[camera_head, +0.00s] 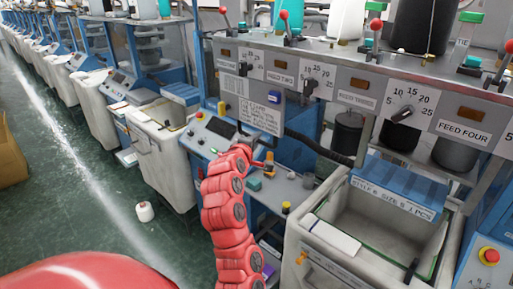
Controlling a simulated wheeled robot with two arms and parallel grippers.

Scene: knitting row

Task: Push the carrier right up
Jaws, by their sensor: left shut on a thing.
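My left arm, red and jointed, rises from the bottom middle to the knitting machine. Its gripper (262,163) is at the opening of the machine, just below the white written sign. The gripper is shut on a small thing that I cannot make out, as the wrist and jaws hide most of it. I cannot pick out the carrier for sure. Small teal (254,184) and orange-red bits show beside the jaws, over the grey machine bed (285,190). My right gripper is not in view.
A control panel (208,135) is left of the gripper. A feed panel (362,95) with dials and red-knobbed levers runs above. A grey bin (300,235) with a blue label stands at right. A white cone (145,211) lies on the open green floor.

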